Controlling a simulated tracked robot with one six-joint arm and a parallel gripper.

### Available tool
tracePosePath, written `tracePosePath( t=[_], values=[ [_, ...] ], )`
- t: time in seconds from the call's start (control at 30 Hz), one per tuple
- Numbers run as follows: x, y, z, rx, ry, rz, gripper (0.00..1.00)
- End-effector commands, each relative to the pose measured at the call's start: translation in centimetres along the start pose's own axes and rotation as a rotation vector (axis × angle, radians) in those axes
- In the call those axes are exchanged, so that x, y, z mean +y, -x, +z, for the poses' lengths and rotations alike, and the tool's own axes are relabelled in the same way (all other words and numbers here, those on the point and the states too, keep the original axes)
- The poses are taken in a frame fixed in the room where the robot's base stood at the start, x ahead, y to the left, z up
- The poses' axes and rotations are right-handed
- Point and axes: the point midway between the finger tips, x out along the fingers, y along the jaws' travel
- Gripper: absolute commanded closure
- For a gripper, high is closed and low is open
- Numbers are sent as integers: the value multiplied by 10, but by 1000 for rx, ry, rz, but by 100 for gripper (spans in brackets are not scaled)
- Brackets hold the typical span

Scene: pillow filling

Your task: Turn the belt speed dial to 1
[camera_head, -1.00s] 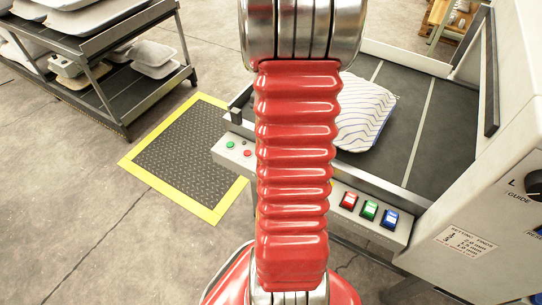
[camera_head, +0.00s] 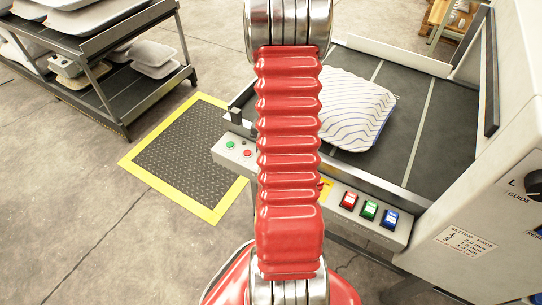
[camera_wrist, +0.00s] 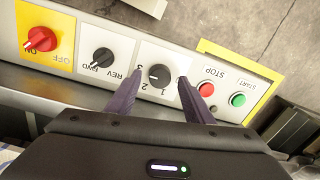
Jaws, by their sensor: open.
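The belt speed dial (camera_wrist: 158,75) is a black knob on a white plate, with the numbers 1, 2 and 3 beside it, seen upside down in the wrist view. It has a light pointer mark, but I cannot tell exactly which number it points at. My gripper (camera_wrist: 158,79) is open, with one dark finger on each side of the dial in the picture. I cannot tell whether the fingers touch it. In the head view my red arm hides the dial and the gripper.
Beside the dial are a black FWD/REV knob (camera_wrist: 103,58), a red OFF/ON knob (camera_wrist: 40,39), a red stop button (camera_wrist: 206,89) and a green start button (camera_wrist: 238,99). A striped pillow (camera_head: 355,110) lies on the dark belt (camera_head: 430,130). A rack (camera_head: 130,75) stands left.

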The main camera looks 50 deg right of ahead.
Motion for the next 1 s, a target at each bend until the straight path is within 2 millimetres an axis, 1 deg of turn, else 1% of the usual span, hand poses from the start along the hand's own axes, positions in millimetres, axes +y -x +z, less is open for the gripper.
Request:
tracePosePath(
  t=[0.03,0.13,0.4,0.47,1.0],
  values=[
    [0,-4,0,-2,0,1,53],
    [0,-7,0,0,0,0,53],
    [0,-8,0,1,0,0,53],
    [0,-8,0,1,-1,0,56],
    [0,-8,0,1,-1,0,94]
  ],
)
